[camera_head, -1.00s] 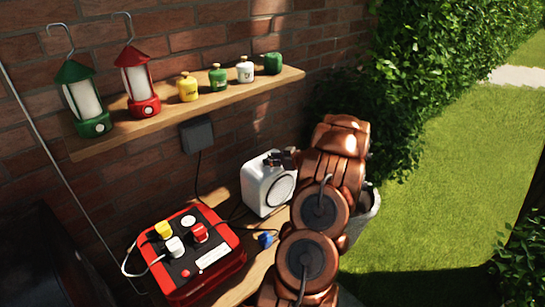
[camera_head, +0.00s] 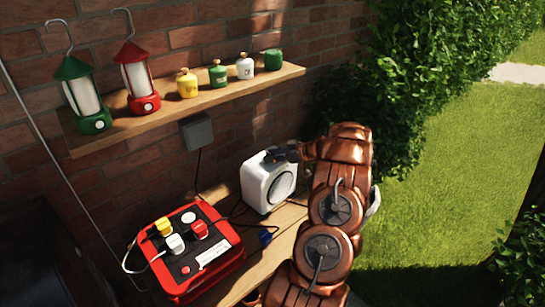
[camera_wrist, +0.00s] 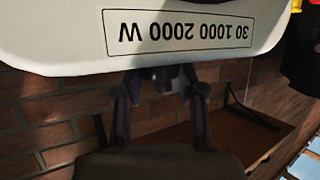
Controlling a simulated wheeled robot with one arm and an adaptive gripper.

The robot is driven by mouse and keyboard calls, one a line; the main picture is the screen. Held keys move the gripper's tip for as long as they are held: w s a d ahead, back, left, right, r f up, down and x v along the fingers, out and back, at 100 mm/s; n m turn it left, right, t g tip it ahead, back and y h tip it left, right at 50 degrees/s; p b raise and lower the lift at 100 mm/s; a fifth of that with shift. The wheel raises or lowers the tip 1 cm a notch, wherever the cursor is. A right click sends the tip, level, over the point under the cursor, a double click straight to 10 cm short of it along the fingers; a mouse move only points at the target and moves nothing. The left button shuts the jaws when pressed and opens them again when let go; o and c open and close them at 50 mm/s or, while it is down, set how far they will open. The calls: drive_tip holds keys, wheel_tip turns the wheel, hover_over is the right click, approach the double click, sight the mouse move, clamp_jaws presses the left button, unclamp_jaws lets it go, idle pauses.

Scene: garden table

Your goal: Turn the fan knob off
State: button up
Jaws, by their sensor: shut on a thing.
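The white fan heater (camera_head: 256,184), with a round grille on its front, stands on the wooden table below the shelf. A small dark knob (camera_wrist: 162,84) sticks out by the label. My gripper (camera_head: 284,153) is at the heater's upper edge. In the wrist view my gripper (camera_wrist: 160,82) has its fingers on both sides of the knob, shut on it. The knob's pointer and setting cannot be made out.
A red power box (camera_head: 195,285) with several plugs stands at the left of the table. A blue plug (camera_head: 265,237) and dark cables lie between it and the heater. A shelf (camera_head: 100,145) with lanterns and canisters hangs above. A hedge (camera_head: 440,60) and open lawn (camera_head: 440,190) are at the right.

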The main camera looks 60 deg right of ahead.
idle(0.5)
drive_tip(key=o, duration=1.1)
drive_tip(key=shift+o, duration=0.2)
drive_tip(key=v, duration=1.2)
drive_tip(key=shift+s+f, duration=0.1)
